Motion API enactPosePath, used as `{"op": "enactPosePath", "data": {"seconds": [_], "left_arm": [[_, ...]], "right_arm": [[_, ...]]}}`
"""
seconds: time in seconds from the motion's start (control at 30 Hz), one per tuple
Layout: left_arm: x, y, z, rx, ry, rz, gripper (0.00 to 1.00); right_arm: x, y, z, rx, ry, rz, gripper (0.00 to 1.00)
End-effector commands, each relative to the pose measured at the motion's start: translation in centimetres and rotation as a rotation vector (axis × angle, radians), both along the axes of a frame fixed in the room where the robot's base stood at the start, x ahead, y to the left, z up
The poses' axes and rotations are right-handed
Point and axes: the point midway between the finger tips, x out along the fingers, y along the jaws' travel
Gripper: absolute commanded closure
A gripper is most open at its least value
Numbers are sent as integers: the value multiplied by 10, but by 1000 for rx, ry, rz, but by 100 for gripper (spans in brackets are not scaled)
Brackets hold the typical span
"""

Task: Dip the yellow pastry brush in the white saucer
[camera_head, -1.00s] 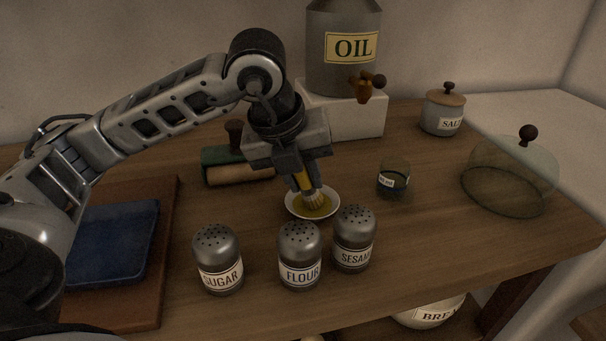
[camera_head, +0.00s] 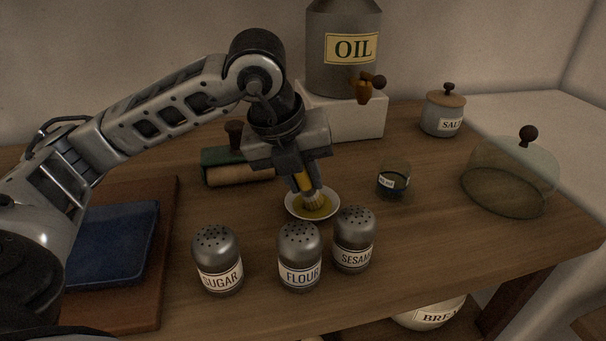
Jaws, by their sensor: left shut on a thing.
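The white saucer (camera_head: 291,210) sits on the wooden counter behind the shakers, with yellow liquid in it. My left gripper (camera_head: 300,172) is above the saucer, pointing down, shut on the yellow handle of the pastry brush (camera_head: 303,183). The brush is slightly tilted. Its pale bristles are down over the liquid inside the rim and look to be touching it, though the exact contact is hard to see. My right gripper is not in view.
Shakers marked sugar (camera_head: 218,260), flour (camera_head: 300,257) and sesame (camera_head: 354,240) stand close in front. A small glass (camera_head: 394,180) and a glass dome (camera_head: 512,178) stand to the right. The oil can (camera_head: 343,50) sits on a white block (camera_head: 350,118) behind.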

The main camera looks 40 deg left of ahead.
Motion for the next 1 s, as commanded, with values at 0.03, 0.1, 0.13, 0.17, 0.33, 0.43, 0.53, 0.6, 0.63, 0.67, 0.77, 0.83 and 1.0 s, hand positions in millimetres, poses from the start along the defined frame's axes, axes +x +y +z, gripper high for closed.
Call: {"op": "enactPosePath", "data": {"seconds": [0.03, 0.1, 0.13, 0.17, 0.33, 0.43, 0.53, 0.6, 0.63, 0.67, 0.77, 0.83, 1.0], "left_arm": [[0, 0, 3, 0, 4, -1, 100], [0, 0, 8, 0, 2, 0, 100], [0, 0, 10, 0, 2, 0, 100], [0, 0, 13, 0, 1, 0, 100], [0, 0, 28, 0, 0, 0, 100], [0, 0, 36, 0, -1, 0, 100], [0, 0, 44, 0, -1, 0, 100], [0, 0, 50, -1, -1, 0, 100], [0, 0, 52, -1, -1, 0, 100], [0, 0, 55, -1, -1, 0, 100], [0, 0, 63, 0, 0, 0, 100], [0, 0, 68, 0, 0, 0, 100], [0, 0, 70, 0, 0, 0, 100]], "right_arm": [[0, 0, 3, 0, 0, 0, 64], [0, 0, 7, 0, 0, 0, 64], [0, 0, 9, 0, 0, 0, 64], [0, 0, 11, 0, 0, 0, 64], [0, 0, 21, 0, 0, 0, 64], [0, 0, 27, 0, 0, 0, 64], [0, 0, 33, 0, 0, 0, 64], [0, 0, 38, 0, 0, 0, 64], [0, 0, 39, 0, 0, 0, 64], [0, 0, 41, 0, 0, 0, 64], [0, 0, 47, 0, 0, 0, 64], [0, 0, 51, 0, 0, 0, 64], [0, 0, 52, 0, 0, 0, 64]]}}
